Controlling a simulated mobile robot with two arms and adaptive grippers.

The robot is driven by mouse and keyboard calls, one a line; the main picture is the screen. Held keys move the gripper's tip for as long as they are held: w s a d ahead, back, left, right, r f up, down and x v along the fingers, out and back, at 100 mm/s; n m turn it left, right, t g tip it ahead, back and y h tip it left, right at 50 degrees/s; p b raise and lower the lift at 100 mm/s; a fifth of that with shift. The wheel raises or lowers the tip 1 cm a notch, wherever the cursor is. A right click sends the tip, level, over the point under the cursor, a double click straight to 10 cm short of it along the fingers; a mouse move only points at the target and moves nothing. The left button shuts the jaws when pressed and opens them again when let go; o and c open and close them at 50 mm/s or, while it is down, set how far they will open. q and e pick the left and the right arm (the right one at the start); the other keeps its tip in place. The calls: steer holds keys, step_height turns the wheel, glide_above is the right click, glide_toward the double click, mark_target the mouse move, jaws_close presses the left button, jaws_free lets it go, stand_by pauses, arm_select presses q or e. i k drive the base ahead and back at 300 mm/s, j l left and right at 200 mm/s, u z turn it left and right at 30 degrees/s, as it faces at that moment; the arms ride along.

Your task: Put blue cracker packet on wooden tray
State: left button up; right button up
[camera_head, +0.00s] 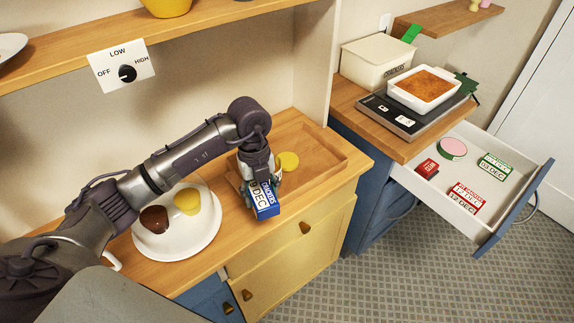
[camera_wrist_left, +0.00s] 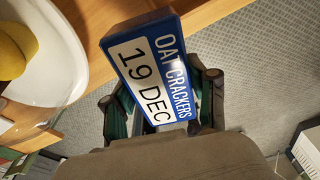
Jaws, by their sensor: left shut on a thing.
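The blue cracker packet (camera_head: 265,202), marked "OAT CRACKERS" and "19 DEC", is held in my left gripper (camera_head: 258,180). In the left wrist view the packet (camera_wrist_left: 147,75) sits between the two fingers of the gripper (camera_wrist_left: 160,112), which are shut on it. In the head view the packet is over the front edge of the counter, beside the wooden tray. The wooden tray (camera_head: 325,160) is a shallow recessed board to the right of the gripper. A round yellow item (camera_head: 288,161) lies at its left part. My right gripper is not in view.
A white plate (camera_head: 205,238) with a brown and a yellow item stands left of the packet. The right part of the tray is bare. An open drawer (camera_head: 420,200) with several packets is at the right, below a scale (camera_head: 400,118) bearing a baking dish.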

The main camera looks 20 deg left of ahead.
mark_target(303, 149)
steer(key=i, duration=1)
